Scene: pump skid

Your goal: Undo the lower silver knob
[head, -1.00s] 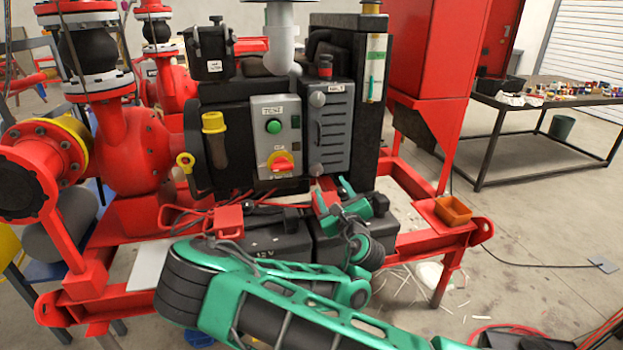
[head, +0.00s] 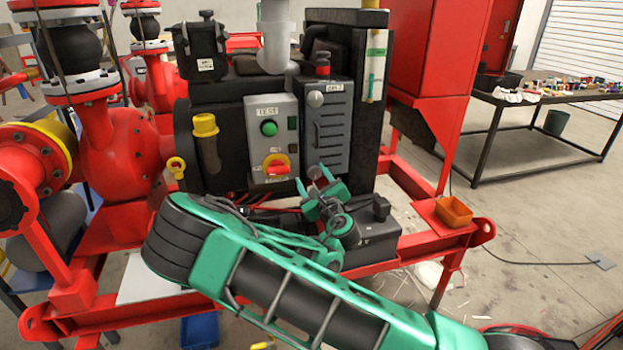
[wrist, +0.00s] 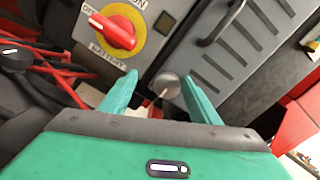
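The lower silver knob (head: 314,172) is at the bottom left corner of the grey louvred cover (head: 328,130). In the wrist view the knob (wrist: 167,86) is a round grey disc with a thin pale mark. It appears between my two green fingers, nearer the right one. My gripper (head: 312,179) is open at the cover's lower edge; in the wrist view the gripper (wrist: 157,66) shows a gap on both sides of the knob. I cannot tell how deep the fingers reach around it. The upper silver knob (head: 315,99) is at the cover's top left.
Left of the cover is a grey control box (head: 272,110) with a green button and a red rotary switch (wrist: 115,30). A cover handle (wrist: 222,25) is close to the right finger. A black battery (head: 372,240) and red cables lie below.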

